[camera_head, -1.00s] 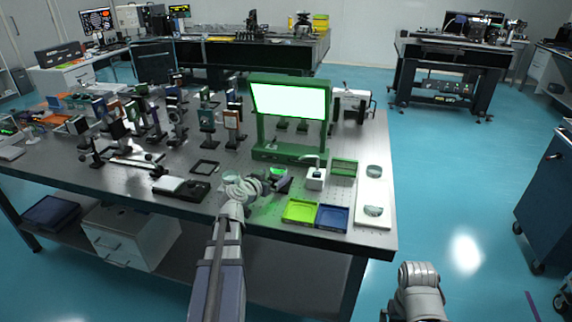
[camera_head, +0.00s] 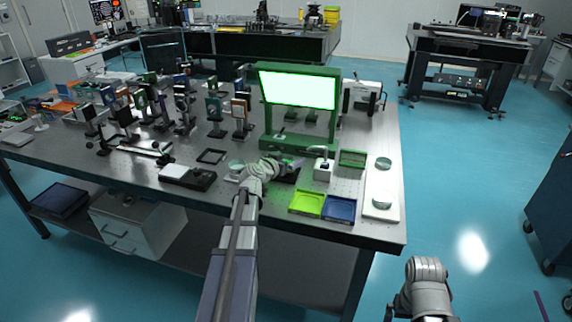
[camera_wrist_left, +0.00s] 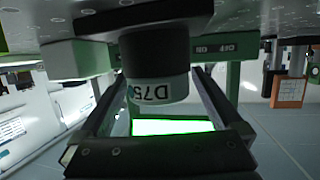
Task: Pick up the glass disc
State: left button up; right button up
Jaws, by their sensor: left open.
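My left gripper (camera_head: 290,163) is over the table in front of the green stand. In the left wrist view, which looks upside down, its open fingers (camera_wrist_left: 158,80) straddle a dark round body (camera_wrist_left: 155,52) with a pale band marked D75 (camera_wrist_left: 158,92). I cannot tell if that band is the glass disc; the gripper and wrist hide this spot in the head view. Clear glass discs lie on the white plate at the right, one at the back (camera_head: 383,163) and one in front (camera_head: 381,202). Another clear round piece (camera_head: 235,166) is left of my wrist. My right gripper is not in view.
The green stand (camera_head: 266,142) with a lit panel (camera_head: 298,90) rises behind the gripper. Several optic mounts crowd the left of the table (camera_head: 120,178).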

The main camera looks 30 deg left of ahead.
pick_arm(q)
jog(key=shift+x, duration=0.85)
jog(key=shift+d, duration=0.1)
jog(key=c, duration=1.5)
notch_tip(320, 180, up, 10)
jog(key=p, duration=0.9)
jog(key=shift+f+p, duration=0.15)
jog(key=shift+p, duration=0.15)
